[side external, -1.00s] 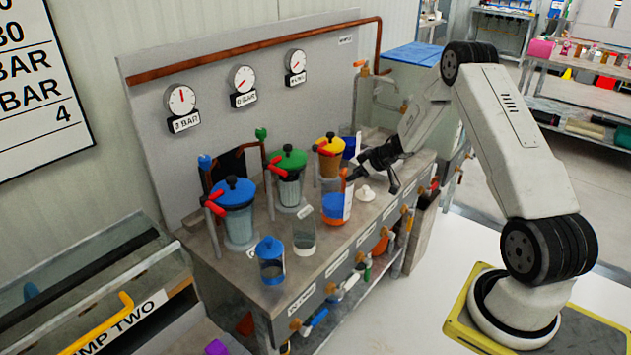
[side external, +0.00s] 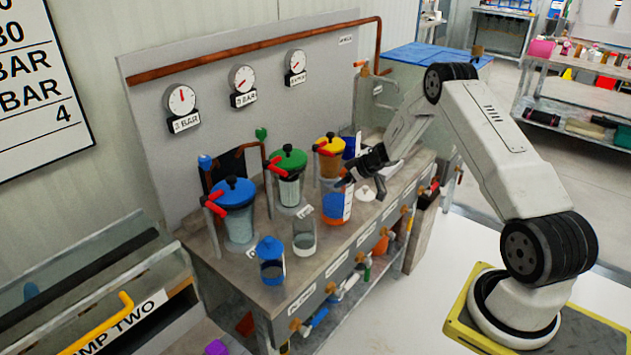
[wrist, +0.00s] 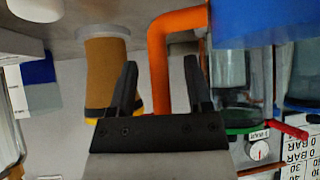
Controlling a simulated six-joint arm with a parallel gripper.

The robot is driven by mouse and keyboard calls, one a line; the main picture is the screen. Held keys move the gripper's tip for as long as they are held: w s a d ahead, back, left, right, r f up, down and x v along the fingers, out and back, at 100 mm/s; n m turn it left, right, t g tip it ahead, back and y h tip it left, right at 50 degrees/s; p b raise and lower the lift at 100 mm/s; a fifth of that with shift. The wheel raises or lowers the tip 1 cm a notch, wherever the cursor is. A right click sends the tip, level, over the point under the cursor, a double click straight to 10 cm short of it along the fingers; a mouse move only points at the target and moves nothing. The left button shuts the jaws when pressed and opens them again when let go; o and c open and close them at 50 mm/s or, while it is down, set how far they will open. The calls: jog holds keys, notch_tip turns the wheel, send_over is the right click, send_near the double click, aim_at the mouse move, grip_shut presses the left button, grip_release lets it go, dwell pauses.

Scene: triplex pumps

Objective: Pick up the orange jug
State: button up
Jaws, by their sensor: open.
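The orange jug (side external: 334,207) stands upright on the bench near its front edge, right of a clear jug, in the side view. In the wrist view its orange bent handle (wrist: 157,72) shows between my two black fingers, with a blue part of it (wrist: 262,22) at the upper right. My gripper (side external: 347,181) is open just above and behind the jug's right side. In the wrist view my fingers (wrist: 160,63) lie either side of the handle with gaps showing. I cannot tell whether they touch it.
A clear jug (side external: 304,238) and a blue-lidded jug (side external: 270,265) stand to the left. Pumps with blue (side external: 236,208), green (side external: 289,178) and yellow (side external: 330,160) lids stand behind. A white lid (side external: 366,193) lies to the right.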

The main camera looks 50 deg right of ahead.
grip_shut()
dwell(1.4)
